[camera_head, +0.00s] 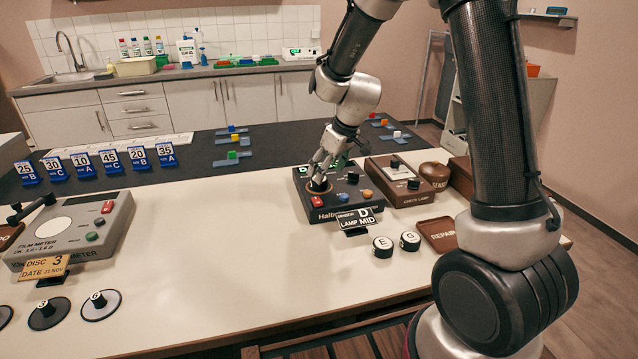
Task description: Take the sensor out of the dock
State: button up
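My gripper (321,176) points down over the left part of a dark box (347,190) on the white table. Its fingertips are at a round, copper-rimmed socket (318,187) in the box's top, which looks like the dock. The fingers cover most of the socket, so I cannot tell whether a sensor is between them or whether they are open or shut. A sign (354,219) in front reads D and LAMP MID. Two small round pieces marked E (382,247) and G (410,241) stand on the table in front.
Right of the box are a brown-topped unit (408,190) and a REPAIR tray (438,235). Blue number signs (82,164) line the back. The table's middle is clear.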

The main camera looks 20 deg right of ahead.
jog(key=x, duration=0.4)
jog(key=shift+w+f, duration=0.15)
jog(key=shift+w, duration=0.05)
jog(key=c, duration=1.1)
jog(key=shift+c, duration=0.2)
